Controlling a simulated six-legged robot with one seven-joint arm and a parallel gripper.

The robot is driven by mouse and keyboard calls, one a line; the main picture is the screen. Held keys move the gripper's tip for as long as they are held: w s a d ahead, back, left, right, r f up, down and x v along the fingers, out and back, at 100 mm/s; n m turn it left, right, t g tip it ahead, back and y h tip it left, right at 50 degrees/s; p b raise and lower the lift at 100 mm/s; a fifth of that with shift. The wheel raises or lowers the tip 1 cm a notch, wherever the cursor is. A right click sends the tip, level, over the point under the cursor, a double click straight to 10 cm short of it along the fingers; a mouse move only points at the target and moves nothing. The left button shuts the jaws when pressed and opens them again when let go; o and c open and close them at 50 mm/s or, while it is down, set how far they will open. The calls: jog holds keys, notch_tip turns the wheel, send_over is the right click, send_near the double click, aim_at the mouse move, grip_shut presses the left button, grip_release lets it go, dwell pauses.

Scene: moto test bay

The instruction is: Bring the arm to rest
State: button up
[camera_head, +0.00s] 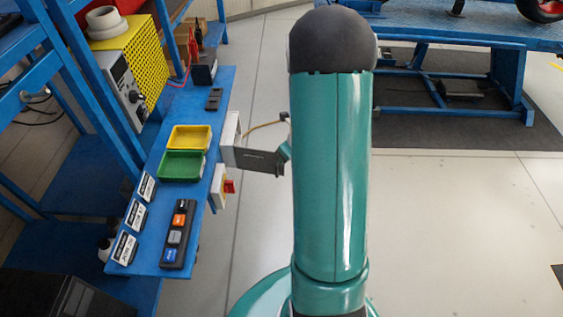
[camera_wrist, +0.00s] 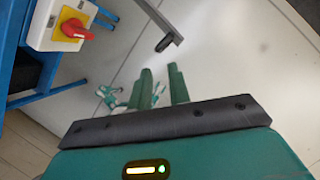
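My gripper (camera_wrist: 160,69) shows in the wrist view with its two green fingers apart, floor visible between them and nothing held. In the head view my teal arm stands up through the middle of the picture and hides most of the gripper. A small teal piece shows at the arm's left edge, close to the end of a grey bracket (camera_head: 258,160); whether they touch I cannot tell. In the wrist view the bracket (camera_wrist: 150,14) ends beyond the fingertips, apart from them in the picture.
A blue bench (camera_head: 222,92) at the left carries a yellow tray (camera_head: 189,138), a green tray (camera_head: 182,166) and a button strip (camera_head: 178,235). A red switch (camera_head: 229,186) is on its side. A blue lift table (camera_head: 450,38) stands at the back right. The right floor is clear.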

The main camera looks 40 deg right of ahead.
jog(key=shift+v, duration=1.05)
jog(key=shift+s, duration=0.1)
jog(key=a+r+n+y, duration=0.1)
jog(key=a+r+n, duration=1.5)
jog(key=a+r, duration=0.1)
jog(key=s+a+r+n+h, duration=0.1)
jog(key=s+a+r+n, duration=0.4)
jog(key=s+n, duration=0.2)
jog(key=s+a+r+n+t, duration=0.1)
jog(key=s+a+r+n, duration=0.4)
jog(key=n, duration=0.6)
jog(key=s, duration=0.2)
jog(key=shift+s+r+h, duration=0.2)
jog(key=shift+s+h, duration=0.1)
jog(key=shift+h, duration=0.1)
jog(key=shift+d, duration=0.1)
